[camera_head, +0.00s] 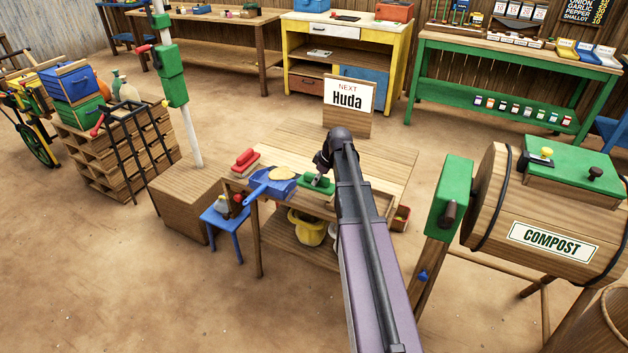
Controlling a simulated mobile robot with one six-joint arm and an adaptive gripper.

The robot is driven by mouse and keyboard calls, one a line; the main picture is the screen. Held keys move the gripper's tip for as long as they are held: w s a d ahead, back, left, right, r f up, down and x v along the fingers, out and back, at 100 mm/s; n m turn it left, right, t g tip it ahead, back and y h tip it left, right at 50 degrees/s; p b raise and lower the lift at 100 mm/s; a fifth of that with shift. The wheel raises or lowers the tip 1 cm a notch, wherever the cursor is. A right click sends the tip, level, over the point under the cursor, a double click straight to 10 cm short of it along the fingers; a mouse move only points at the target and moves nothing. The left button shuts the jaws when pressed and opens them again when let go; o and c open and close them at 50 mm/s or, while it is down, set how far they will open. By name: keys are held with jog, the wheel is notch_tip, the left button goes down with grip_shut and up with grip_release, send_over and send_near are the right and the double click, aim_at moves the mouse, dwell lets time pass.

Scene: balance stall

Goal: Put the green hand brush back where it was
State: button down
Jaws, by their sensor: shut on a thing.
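My arm reaches out over the wooden table (395,165). My gripper (322,175) is small in view and seems shut on the green hand brush (316,186). The brush is at the table's left front part, just right of the blue dustpan (268,182). I cannot tell whether the brush touches the tabletop or hangs just above it. A red hand brush (244,160) lies at the table's left end, behind the dustpan. My arm hides part of the table's front.
A compost barrel (545,215) with a green box (449,197) is close on the right. A blue stool (224,221) stands at the left. The tabletop's back right looks clear.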

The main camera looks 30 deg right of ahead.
jog(key=w, duration=0.1)
jog(key=w+d, duration=0.1)
jog(key=w, duration=0.3)
jog(key=shift+d+f, duration=0.25)
jog(key=shift+d, duration=0.15)
jog(key=shift+f+b, duration=0.1)
jog(key=shift+b, duration=0.2)
jog(key=shift+f+b, duration=1.65)
jog(key=shift+f, duration=0.1)
jog(key=shift+c, duration=2.2)
grip_release()
jog(key=p+v, duration=1.1)
jog(key=v, duration=0.1)
